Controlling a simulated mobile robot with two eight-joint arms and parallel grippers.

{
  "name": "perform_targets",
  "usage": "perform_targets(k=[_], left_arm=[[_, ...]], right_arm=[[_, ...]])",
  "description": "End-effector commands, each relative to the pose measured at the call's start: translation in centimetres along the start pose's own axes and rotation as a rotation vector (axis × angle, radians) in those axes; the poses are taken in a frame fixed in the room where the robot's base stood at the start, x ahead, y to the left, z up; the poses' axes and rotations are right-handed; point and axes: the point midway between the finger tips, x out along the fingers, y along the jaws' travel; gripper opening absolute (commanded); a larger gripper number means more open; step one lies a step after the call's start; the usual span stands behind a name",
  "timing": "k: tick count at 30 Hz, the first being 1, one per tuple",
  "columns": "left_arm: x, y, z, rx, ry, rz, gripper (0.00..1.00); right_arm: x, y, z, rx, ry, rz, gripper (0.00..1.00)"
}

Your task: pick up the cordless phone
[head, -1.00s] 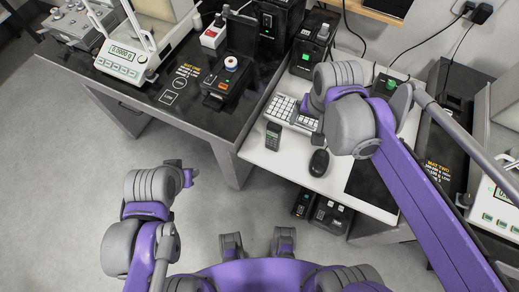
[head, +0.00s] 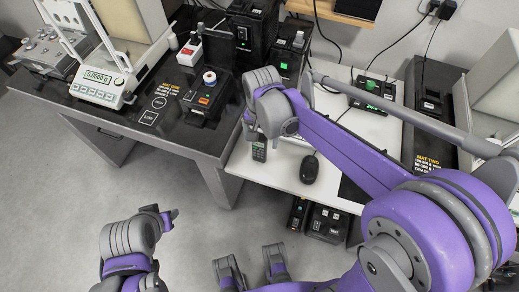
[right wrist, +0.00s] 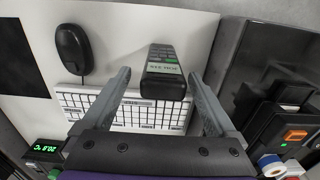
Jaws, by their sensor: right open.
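The cordless phone (head: 259,150) is a dark handset on the white table, near its left edge. It also shows in the right wrist view (right wrist: 166,72), standing out between my fingers with a pale label on its near end. My right gripper (right wrist: 160,76) is open, with one finger on each side of the phone and a gap on both sides. In the head view my right gripper (head: 251,128) is over the phone, partly hidden by its own wrist. My left gripper (head: 168,214) is over the floor at the lower left, away from the tables; its jaws are unclear.
A white keyboard (right wrist: 75,102) lies beside the phone, under my right gripper. A black mouse (head: 309,169) lies to the phone's right. The black table (head: 215,135) with a balance (head: 98,88) and a label printer (head: 207,98) adjoins on the left. Dark devices (head: 326,222) sit below the white table.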

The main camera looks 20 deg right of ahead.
Motion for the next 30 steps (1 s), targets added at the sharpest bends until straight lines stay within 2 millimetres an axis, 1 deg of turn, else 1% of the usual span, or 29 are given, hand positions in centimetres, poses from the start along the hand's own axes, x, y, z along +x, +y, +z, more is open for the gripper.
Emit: perform_targets(k=[1,3,6,9,15,20,21,23,27,29,30], left_arm=[[0.1,0.0,0.1,0.0,-0.001,0.0,0.45],[0.2,0.0,0.2,0.0,-0.001,0.0,0.45],[0.4,0.0,0.2,0.0,-0.001,0.0,0.45],[0.4,0.0,0.2,0.0,-0.001,0.0,0.45],[0.4,0.0,0.2,0.0,-0.001,0.0,0.45],[0.4,0.0,0.2,0.0,-0.001,0.0,0.45],[0.4,0.0,0.2,0.0,-0.001,0.0,0.45],[0.4,0.0,0.2,0.0,-0.001,0.0,0.45],[0.4,0.0,0.2,0.0,-0.001,0.0,0.45],[0.4,0.0,0.2,0.0,-0.001,0.0,0.45],[0.4,0.0,0.2,0.0,-0.001,0.0,0.45]], right_arm=[[1.0,-0.2,0.1,-0.001,0.0,0.0,0.93],[2.0,-0.3,0.2,0.0,0.0,0.0,0.93],[3.1,-0.2,0.1,0.0,0.0,0.0,0.93],[3.5,-0.2,0.2,0.0,0.0,0.0,0.93],[3.5,-0.2,0.2,0.0,0.0,0.0,0.93],[3.5,-0.2,0.2,0.0,0.0,0.0,0.64],[3.5,-0.2,0.2,0.0,0.0,0.0,0.56],[3.5,-0.2,0.2,0.0,0.0,0.0,0.46],[3.5,-0.2,0.2,0.0,0.0,0.0,0.2],[3.5,-0.2,0.2,0.0,0.0,0.0,0.1],[3.5,-0.2,0.2,0.0,0.0,0.0,0.03]])
